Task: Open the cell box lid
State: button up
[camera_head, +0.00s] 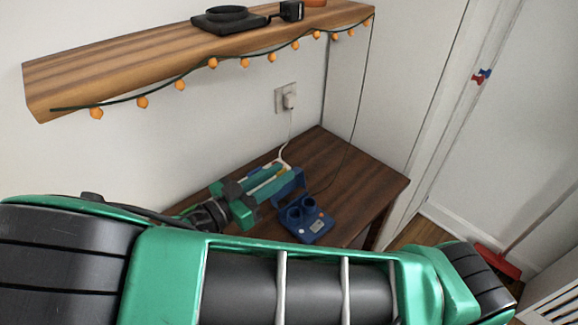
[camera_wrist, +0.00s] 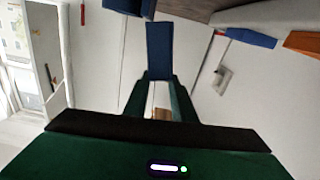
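The blue cell box (camera_head: 307,221) sits on the dark wooden table, with round openings on its top. Its blue lid (camera_head: 289,183) stands raised at the box's back left side. My gripper (camera_head: 268,183) is low over the table, just left of the lid, with its green fingers pointing toward it. In the wrist view my fingers (camera_wrist: 159,80) are apart, and a blue panel, seemingly the lid (camera_wrist: 159,48), shows at and beyond their tips. Whether the fingertips touch it I cannot tell. Part of the box is out of sight behind the lid and gripper.
The wooden table (camera_head: 345,165) has free room right of and behind the box. A white plug (camera_head: 289,101) sits in the wall outlet, its cord running down near my gripper. A wooden shelf (camera_head: 150,70) with hanging orange lights juts out above.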

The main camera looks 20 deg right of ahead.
jog(key=shift+v, duration=2.2)
